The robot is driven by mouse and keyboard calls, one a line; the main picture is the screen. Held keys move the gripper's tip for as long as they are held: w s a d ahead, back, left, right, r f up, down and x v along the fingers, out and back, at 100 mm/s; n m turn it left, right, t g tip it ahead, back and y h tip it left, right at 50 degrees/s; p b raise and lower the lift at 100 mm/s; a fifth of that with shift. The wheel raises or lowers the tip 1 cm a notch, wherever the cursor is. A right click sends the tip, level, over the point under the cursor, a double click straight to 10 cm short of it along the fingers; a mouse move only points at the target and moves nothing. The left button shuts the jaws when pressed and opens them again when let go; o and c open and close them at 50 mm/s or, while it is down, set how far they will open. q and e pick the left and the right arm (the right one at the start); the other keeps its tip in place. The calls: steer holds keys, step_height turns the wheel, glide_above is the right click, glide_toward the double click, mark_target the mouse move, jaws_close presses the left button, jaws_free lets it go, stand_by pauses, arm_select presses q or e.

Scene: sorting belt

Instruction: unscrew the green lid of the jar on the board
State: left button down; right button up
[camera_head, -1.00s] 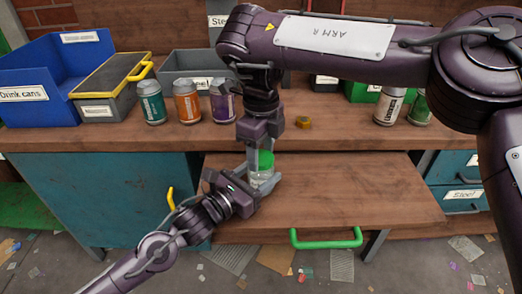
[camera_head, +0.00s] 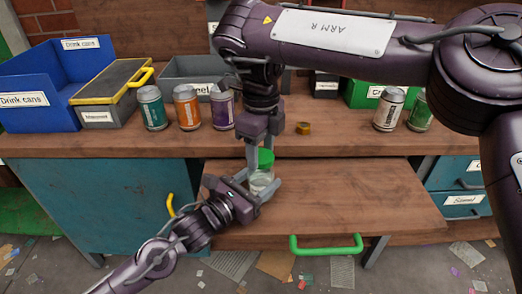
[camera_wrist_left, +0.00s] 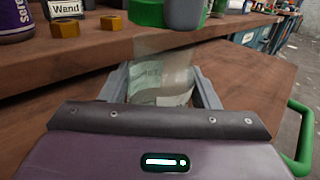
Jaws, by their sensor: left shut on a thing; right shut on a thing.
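A clear jar (camera_head: 260,181) with a green lid (camera_head: 266,159) stands on the wooden pull-out board (camera_head: 350,196). My left gripper (camera_head: 258,186) is shut around the jar's body from the front left. In the left wrist view, pale paper-like contents show inside the jar (camera_wrist_left: 162,80) between the two fingers, and part of the lid (camera_wrist_left: 147,12) shows at the top edge. My right gripper (camera_head: 265,153) points down from above and is shut on the lid. The lid sits at the jar's top; whether its thread is loose cannot be seen.
On the bench behind stand a teal can (camera_head: 152,108), an orange can (camera_head: 187,107), a purple can (camera_head: 222,107) and a brass nut (camera_head: 303,128). A blue bin (camera_head: 30,118) is at left. The board right of the jar is clear; its front has a green handle (camera_head: 326,246).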

mark_target(261, 156)
steer(key=shift+r, duration=0.1)
steer(key=shift+r, duration=1.95)
arm_select(q)
steer(key=shift+c, duration=2.1)
jaws_free()
steer(key=v, duration=1)
steer(key=shift+s+a, duration=0.25)
steer(key=shift+s, duration=0.05)
steer(key=shift+s+a, duration=0.4)
steer(key=shift+s, duration=0.05)
